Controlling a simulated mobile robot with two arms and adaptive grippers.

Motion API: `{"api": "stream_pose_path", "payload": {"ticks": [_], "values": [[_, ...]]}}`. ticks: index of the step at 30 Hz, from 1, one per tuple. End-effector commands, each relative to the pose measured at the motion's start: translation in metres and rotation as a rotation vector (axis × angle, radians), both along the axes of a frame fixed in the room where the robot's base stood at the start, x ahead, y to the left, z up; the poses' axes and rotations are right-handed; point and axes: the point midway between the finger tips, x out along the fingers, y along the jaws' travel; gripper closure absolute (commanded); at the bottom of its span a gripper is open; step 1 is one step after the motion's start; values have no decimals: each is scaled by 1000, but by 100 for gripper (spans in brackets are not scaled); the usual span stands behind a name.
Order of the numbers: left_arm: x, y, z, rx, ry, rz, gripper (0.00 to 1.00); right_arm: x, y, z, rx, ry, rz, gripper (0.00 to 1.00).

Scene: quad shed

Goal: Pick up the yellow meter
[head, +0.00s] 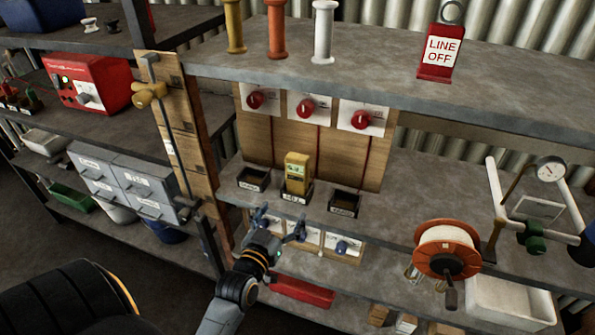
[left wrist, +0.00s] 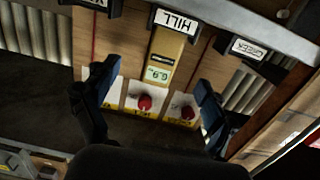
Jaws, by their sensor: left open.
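The yellow meter (head: 297,172) stands upright in the middle of three small black trays on the middle shelf. It also shows upside down in the left wrist view (left wrist: 165,52), with its small display visible, behind the tray label "HILL" (left wrist: 175,21). My left gripper (head: 280,222) is open and empty, in front of the shelf edge and lower than the meter in the head view. In the left wrist view, the meter lies between the lines of my two spread fingers (left wrist: 155,88), beyond their tips. My right gripper is not in view.
Empty black trays stand left (head: 254,179) and right (head: 345,203) of the meter. Red knobs (head: 304,108) are on the board behind it. The upper shelf (head: 390,62) overhangs. A cable reel (head: 447,249) stands to the right, a wooden post (head: 170,130) to the left.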

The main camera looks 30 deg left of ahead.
Motion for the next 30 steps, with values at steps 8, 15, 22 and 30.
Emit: {"api": "stream_pose_path", "payload": {"ticks": [8, 15, 22, 30], "values": [[17, 14, 42, 19, -75, 21, 15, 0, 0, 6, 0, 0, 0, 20], [62, 25, 41, 19, -71, 20, 15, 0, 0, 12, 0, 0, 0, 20], [81, 29, 40, 19, -70, 20, 15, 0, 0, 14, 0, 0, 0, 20], [117, 38, 46, 19, -71, 19, 15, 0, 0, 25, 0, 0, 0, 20]]}}
